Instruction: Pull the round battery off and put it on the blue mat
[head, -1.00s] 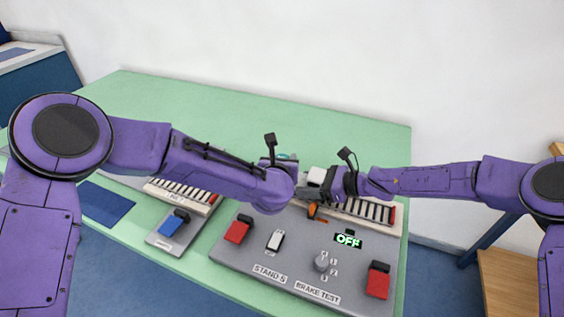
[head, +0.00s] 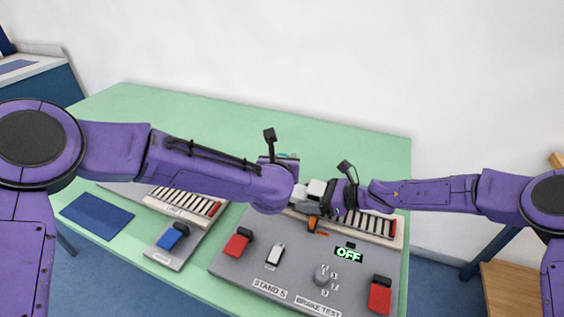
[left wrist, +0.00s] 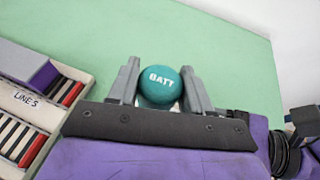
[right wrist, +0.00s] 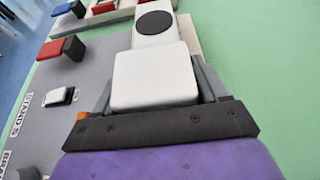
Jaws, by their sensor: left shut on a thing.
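The round battery (left wrist: 167,87) is a teal disc marked BATT. In the left wrist view it sits between the two fingers of my left gripper (left wrist: 160,88), which is shut on it; a bit of it also shows in the head view (head: 287,156). My right gripper (right wrist: 158,88) has its fingers against both sides of a white unit (right wrist: 155,78). The unit's far end carries a dark round face (right wrist: 155,22) with no battery on it in the right wrist view. The blue mat (head: 97,215) lies bare at the table's left front.
A grey panel (head: 225,265) marked STAND 5 and BRAKE TEST has red switches, a knob and an OFF display (head: 348,254). A smaller panel with a blue switch (head: 172,236) and a striped tray (head: 185,204) stand between it and the mat. The green table's back is clear.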

